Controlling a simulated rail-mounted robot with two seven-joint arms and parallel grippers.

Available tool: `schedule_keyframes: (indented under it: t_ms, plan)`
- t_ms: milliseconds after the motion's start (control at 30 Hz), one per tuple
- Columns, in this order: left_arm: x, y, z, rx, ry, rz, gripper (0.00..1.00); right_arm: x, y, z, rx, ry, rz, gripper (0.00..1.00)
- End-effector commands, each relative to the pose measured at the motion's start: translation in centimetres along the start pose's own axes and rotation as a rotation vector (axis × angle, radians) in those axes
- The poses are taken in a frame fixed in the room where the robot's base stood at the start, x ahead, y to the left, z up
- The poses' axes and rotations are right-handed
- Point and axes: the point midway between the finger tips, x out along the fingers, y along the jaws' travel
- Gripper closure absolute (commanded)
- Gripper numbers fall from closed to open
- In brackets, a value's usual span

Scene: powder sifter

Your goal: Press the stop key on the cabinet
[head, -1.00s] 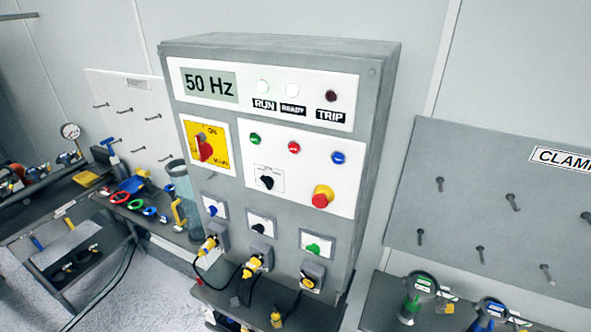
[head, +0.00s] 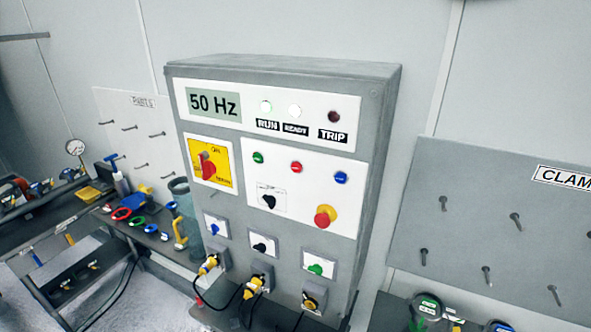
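The grey cabinet (head: 385,130) stands against the wall in the middle of the head view. Its display (head: 213,103) reads 50 Hz, with RUN and READY lamps white and the TRIP lamp (head: 334,117) dark red. On the white panel are a green key (head: 258,158), a red key (head: 296,167) and a blue key (head: 341,178) in a row; their small labels are too small to read. A red mushroom button (head: 325,216) on a yellow base sits below them. A red rotary switch (head: 208,165) on a yellow plate is at left. Neither gripper is in view.
Several yellow plugs (head: 208,265) with black cables sit at the cabinet's lower front. A shelf (head: 155,240) with coloured parts and a clear cylinder stands left. A pegboard (head: 480,190) labelled CLAM, cut off, hangs right. The space before the key panel is clear.

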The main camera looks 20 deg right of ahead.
Motion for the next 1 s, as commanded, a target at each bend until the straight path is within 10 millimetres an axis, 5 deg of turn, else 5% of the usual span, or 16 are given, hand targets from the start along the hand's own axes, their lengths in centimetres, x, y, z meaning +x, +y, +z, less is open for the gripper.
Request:
schedule_keyframes:
  t_ms: [400,1000]
  plan:
    - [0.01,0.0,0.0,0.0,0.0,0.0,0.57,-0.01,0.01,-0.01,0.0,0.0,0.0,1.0]
    - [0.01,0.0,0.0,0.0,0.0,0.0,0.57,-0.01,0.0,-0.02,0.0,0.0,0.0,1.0]
